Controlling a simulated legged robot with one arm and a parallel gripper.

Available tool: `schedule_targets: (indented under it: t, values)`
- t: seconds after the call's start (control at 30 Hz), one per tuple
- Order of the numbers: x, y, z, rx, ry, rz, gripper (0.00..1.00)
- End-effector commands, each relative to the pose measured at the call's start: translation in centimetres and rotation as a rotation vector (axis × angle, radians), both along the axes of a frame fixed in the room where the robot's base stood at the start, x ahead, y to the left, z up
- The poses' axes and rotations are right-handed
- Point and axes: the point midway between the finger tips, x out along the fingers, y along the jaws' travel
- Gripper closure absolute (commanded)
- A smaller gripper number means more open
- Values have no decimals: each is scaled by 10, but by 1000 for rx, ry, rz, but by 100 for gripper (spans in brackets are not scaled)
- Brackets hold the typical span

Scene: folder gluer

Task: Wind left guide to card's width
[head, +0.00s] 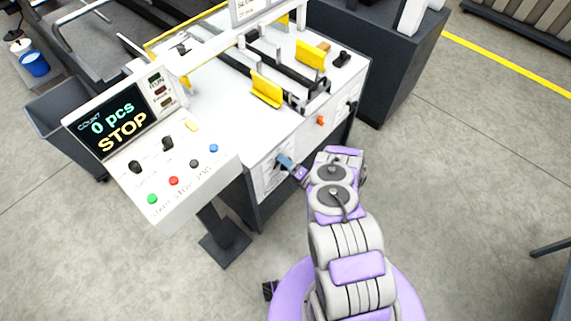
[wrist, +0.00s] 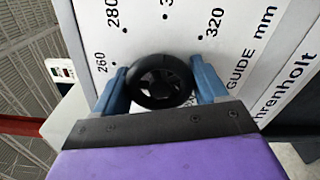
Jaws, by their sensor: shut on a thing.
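In the wrist view my gripper (wrist: 162,88) has its two blue fingers closed on a round black knob (wrist: 160,100), one finger on each side. The knob sits on a white scale plate (wrist: 235,50) with dots, the figures 260, 280 and 320, and the words GUIDE mm. Some of the scale is hidden behind the knob and my gripper. In the head view my gripper (head: 287,163) is at the machine's front face, and the knob is hidden there. Two yellow guides stand on the machine top, a left one (head: 266,89) and a right one (head: 311,55).
A control panel (head: 150,140) left of my arm reads 0 pcs and STOP. An orange knob (head: 320,120) is on the front face to the right. A dark cabinet (head: 385,70) stands at the back right.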

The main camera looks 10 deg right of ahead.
Motion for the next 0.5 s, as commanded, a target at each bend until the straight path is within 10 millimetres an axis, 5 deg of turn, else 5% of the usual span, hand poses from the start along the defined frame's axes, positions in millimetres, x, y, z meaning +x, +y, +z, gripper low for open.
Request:
schedule_targets:
  t: [0.5]
  values:
    - [0, -2, -2, -112, -74, -5, 59]
